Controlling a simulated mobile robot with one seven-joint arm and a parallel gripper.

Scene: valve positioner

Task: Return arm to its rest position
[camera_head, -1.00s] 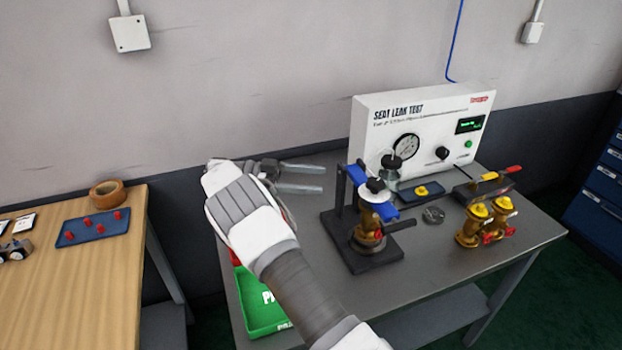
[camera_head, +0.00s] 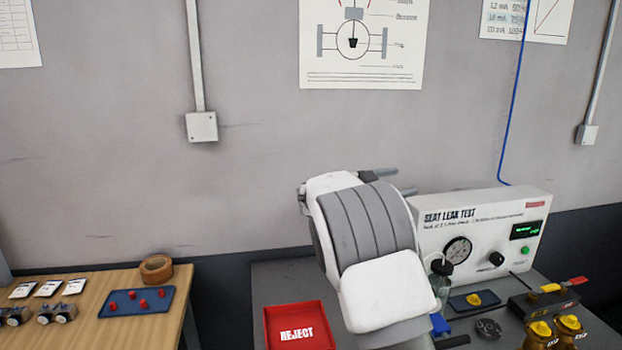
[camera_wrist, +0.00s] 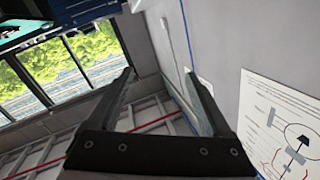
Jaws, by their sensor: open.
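My arm rises in the middle of the head view, in front of the grey test bench (camera_head: 280,278). In that view my gripper (camera_head: 385,178) is mostly hidden behind my white wrist, with only grey finger parts showing. In the wrist view my gripper (camera_wrist: 165,85) has two dark fingers spread apart with nothing between them. It points toward the upper wall, a window (camera_wrist: 75,65) and the ceiling area.
The white seat leak test box (camera_head: 485,230) stands right of my arm, with brass valves (camera_head: 555,332) in front. A red reject tray (camera_head: 297,325) lies left. A wooden table (camera_head: 95,320) holds tape (camera_head: 156,268) and a blue tray (camera_head: 137,302). A poster (camera_head: 362,45) hangs behind.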

